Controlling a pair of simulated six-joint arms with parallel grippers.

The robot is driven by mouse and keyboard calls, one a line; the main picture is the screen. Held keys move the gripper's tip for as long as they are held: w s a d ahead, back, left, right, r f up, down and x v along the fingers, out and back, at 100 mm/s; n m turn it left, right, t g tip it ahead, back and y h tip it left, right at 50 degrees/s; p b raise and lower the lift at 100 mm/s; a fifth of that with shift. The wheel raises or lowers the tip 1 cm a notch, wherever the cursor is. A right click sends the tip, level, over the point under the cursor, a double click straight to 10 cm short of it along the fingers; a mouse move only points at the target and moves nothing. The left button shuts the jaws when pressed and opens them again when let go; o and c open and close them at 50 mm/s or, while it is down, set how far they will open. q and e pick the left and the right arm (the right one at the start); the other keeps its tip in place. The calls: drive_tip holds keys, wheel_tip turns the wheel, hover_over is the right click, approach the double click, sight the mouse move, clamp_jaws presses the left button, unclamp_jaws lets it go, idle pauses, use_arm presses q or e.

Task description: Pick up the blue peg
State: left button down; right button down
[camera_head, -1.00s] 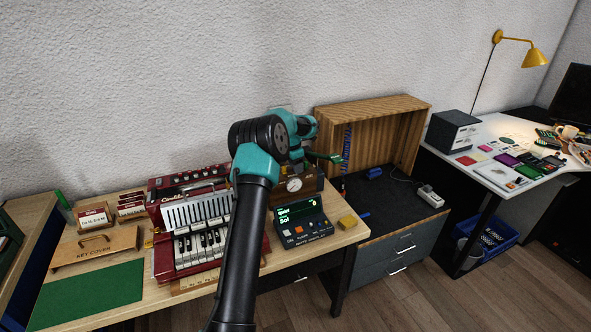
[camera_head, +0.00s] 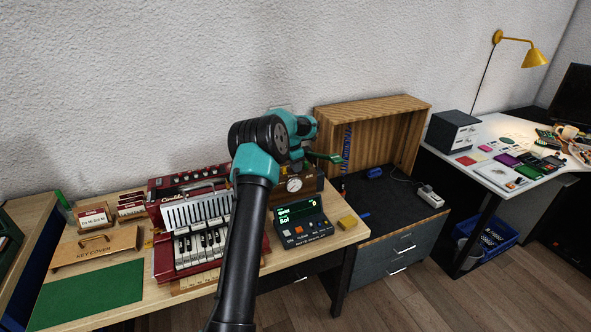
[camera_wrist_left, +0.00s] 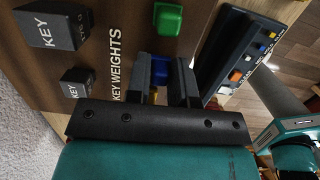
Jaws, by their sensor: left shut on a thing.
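The blue peg (camera_wrist_left: 164,60) shows in the left wrist view between the fingertips of my left gripper (camera_wrist_left: 165,68), mostly covered by the dark fingers. The gripper is shut on it. The peg is at the edge of the brown wooden block marked KEY WEIGHTS (camera_wrist_left: 117,65); I cannot tell whether it still touches the block. A green peg (camera_wrist_left: 167,19) stands on the block just beyond. In the head view my arm reaches over the back of the desk and hides most of this spot. My right gripper is not in view.
A red keyboard instrument (camera_head: 200,250) is to the left. A tall open wooden box (camera_head: 385,105) stands at the right. The green mat (camera_head: 92,293) is bare.

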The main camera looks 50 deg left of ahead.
use_arm(q)
drive_tip(key=shift+r, duration=0.1)
drive_tip(key=shift+r, duration=1.8)
drive_tip(key=s+d+r, duration=0.1)
drive_tip(key=s+d, duration=0.9)
drive_tip(key=d, duration=0.2)
drive_tip(key=shift+s, duration=0.3)
